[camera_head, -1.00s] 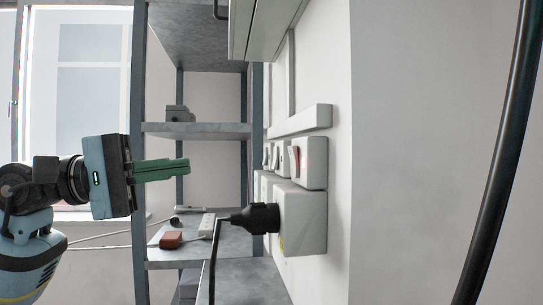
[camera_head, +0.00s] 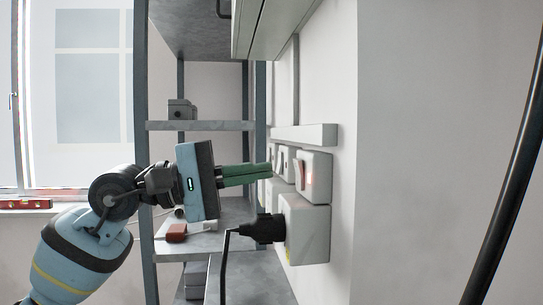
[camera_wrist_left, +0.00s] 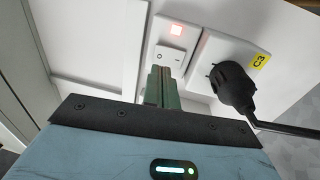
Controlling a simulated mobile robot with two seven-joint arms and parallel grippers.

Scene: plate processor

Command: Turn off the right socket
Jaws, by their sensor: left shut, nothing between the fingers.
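The nearest switch box (camera_head: 317,182) is white, stands on the wall and has a tilted rocker with a reddish glow. Below it is a white socket box (camera_head: 308,232) with a black plug (camera_head: 265,229) in it. My right gripper is not in view.
More switch boxes (camera_head: 285,162) stand farther along the wall, partly hidden by the fingers. The plug's cable (camera_head: 224,270) hangs below the gripper. A grey shelf (camera_head: 200,126) stands behind, and a thick black cable (camera_head: 510,170) crosses the right side.

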